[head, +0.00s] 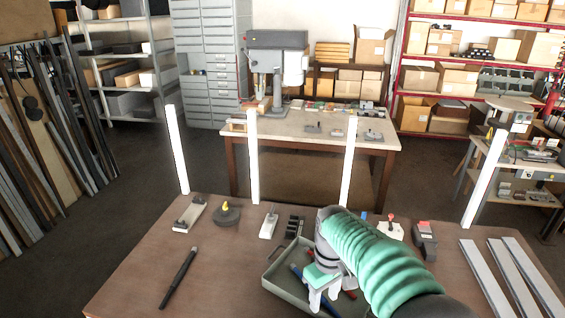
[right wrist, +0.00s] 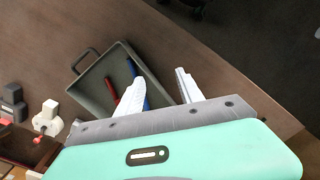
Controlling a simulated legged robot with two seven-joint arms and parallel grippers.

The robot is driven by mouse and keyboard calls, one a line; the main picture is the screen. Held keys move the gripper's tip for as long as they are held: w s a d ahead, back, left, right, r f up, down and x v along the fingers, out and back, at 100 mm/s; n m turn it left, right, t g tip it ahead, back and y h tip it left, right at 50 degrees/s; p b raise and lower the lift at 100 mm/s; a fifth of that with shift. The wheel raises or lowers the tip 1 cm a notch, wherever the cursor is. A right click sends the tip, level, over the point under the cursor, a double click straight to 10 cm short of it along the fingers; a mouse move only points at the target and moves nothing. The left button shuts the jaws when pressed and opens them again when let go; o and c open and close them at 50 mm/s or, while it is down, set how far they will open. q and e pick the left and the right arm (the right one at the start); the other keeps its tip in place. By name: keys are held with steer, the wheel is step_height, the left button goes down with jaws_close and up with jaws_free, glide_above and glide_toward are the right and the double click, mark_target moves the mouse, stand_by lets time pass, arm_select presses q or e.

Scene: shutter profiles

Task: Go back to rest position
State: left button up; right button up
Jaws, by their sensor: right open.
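My right gripper (head: 323,298) hangs over the right side of a grey tray (head: 276,284) at the front of the brown table. Its two white fingers are spread apart with nothing between them, as the right wrist view (right wrist: 158,90) also shows. The tray (right wrist: 97,93) holds a blue tool (right wrist: 134,70) and a red tool (right wrist: 112,90); whether the fingers touch the tray I cannot tell. My right arm, in a green sleeve, hides part of the table. My left gripper is in neither view.
Several grey profiles (head: 484,272) lie at the table's right. A black rod (head: 179,277) lies at the left, and small fixtures (head: 189,214) line the back. White upright posts (head: 177,150) stand along the far edge. A workbench (head: 300,130) with a drill press stands behind.

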steer(key=s+d+f+m+t+b, duration=0.1)
steer(key=s+d+f+m+b, duration=0.2)
steer(key=s+f+b, duration=0.4)
steer(key=s+d+f+m+t+b, duration=0.1)
steer(key=s+d+f+m+b, duration=0.2)
steer(key=s+d+f+b, duration=0.3)
steer(key=s+f+b, duration=0.1)
steer(key=s+f, duration=0.3)
steer(key=f, duration=0.3)
steer(key=shift+d+f+m+t, duration=0.15)
steer(key=shift+f+m+t, duration=0.15)
